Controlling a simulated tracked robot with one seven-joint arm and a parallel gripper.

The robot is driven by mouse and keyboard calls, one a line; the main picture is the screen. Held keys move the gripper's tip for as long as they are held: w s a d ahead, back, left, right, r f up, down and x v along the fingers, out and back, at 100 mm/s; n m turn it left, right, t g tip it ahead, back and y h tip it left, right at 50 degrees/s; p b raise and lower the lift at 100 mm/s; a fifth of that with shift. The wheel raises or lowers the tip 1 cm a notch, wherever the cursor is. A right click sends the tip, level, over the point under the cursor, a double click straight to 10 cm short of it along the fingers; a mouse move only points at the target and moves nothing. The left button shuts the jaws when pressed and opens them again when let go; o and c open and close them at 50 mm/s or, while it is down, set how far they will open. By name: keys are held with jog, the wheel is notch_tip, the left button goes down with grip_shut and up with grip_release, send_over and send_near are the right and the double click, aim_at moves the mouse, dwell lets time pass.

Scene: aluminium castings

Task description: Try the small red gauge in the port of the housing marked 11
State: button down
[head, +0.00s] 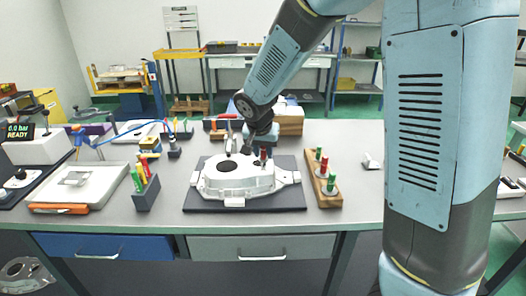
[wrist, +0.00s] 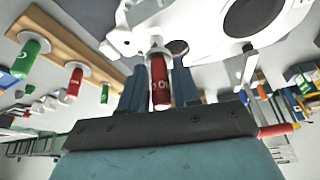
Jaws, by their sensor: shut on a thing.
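The white cast housing (head: 236,188) lies on a dark mat in the middle of the bench, with a large dark round opening; no number is legible on it. My gripper (wrist: 160,88) is shut on a small red gauge (wrist: 160,80), which also shows in the head view (head: 263,155) at the housing's right rear. The gauge's pale metal end points at the housing (wrist: 170,22). A small dark round opening (wrist: 178,47) shows just beside that end. I cannot tell whether the tip touches the housing.
A wooden rack (head: 325,189) right of the mat (head: 292,198) holds a red gauge and two green ones. A dark bin (head: 147,194) with coloured handles stands to the left. A grey plate (head: 105,182) lies farther left. The bench front is mostly clear.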

jog(key=shift+f, duration=0.6)
dwell(0.7)
jog(key=shift+r, duration=0.15)
dwell(1.1)
jog(key=shift+r, duration=2.45)
jog(key=shift+f, duration=0.1)
jog(key=shift+f, duration=1.9)
jog(key=shift+f, duration=0.55)
dwell(0.5)
